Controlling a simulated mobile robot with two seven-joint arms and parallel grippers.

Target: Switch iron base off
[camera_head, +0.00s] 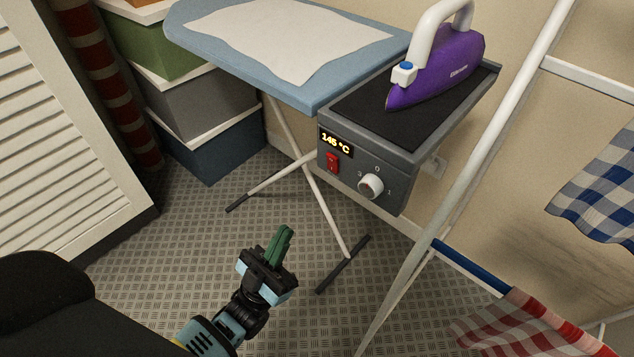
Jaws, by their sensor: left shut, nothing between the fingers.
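The grey iron base (408,128) sits at the right end of the ironing board. Its front panel has a lit display (335,143) reading about 145 °C, a red switch (332,162) and a white round knob (370,186) with small marks around it. A purple and white iron (440,68) rests on the base's dark top. My left gripper (284,238) has green fingers. It is shut and empty, over the floor, below and to the left of the front panel, touching nothing. My right gripper is not in view.
The blue ironing board (250,68) carries a white cloth (290,35), with its legs below. A white drying rack (470,165) with checked cloths stands to the right. Stacked boxes (185,105) and a louvred door (60,130) are at left. Patterned floor is clear between.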

